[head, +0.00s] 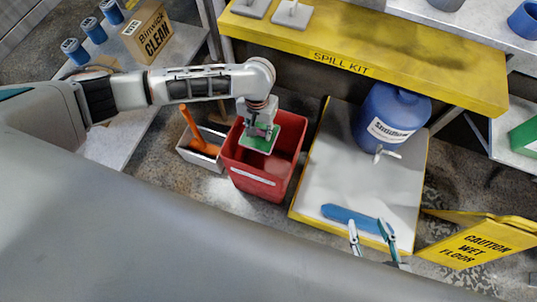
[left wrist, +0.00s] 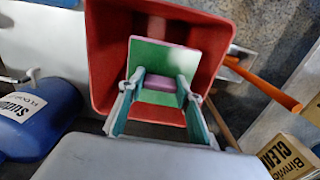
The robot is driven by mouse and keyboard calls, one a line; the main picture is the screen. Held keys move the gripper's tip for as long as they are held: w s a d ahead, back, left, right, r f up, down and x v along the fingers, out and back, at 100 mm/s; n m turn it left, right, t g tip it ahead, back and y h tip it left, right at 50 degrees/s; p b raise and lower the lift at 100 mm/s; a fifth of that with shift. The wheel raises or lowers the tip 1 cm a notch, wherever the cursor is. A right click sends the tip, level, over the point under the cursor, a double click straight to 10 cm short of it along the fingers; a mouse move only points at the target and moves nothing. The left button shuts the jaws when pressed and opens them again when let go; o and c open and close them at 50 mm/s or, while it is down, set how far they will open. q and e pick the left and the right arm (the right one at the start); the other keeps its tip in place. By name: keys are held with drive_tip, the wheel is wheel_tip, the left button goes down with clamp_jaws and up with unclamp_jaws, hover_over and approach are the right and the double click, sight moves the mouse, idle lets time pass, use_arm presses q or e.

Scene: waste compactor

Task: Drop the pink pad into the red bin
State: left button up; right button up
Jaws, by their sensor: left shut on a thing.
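My left gripper (head: 262,127) is shut on the pink pad (left wrist: 161,84), a small pink block on a square green sheet. In the head view the sheet shows as a green square (head: 259,143) over the mouth of the red bin (head: 260,184). In the left wrist view the pad lies between the fingertips, with the red bin (left wrist: 104,62) open around and beyond it. Its exact height over the rim is hard to tell. My right gripper (head: 371,237) is open and empty at the front edge of the white-topped yellow platform.
A grey tub (head: 187,153) with an orange-handled tool stands left of the bin. The platform (head: 327,172) at right holds a blue jug (head: 388,117) and a blue flat object (head: 349,219). A yellow shelf (head: 420,60) runs behind; a caution sign (head: 475,245) stands at right.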

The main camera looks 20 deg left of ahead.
use_arm(q)
drive_tip(key=shift+f+b, duration=0.3)
drive_tip(key=shift+f, duration=0.4)
drive_tip(key=shift+r, duration=0.15)
drive_tip(key=o, duration=1.3)
drive_tip(key=shift+c, duration=0.2)
wheel_tip(320, 180, up, 12)
use_arm(e)
drive_tip(key=shift+w+a+r, duration=0.6)
drive_tip(key=shift+a+r, duration=0.1)
drive_tip(key=shift+a, duration=0.2)
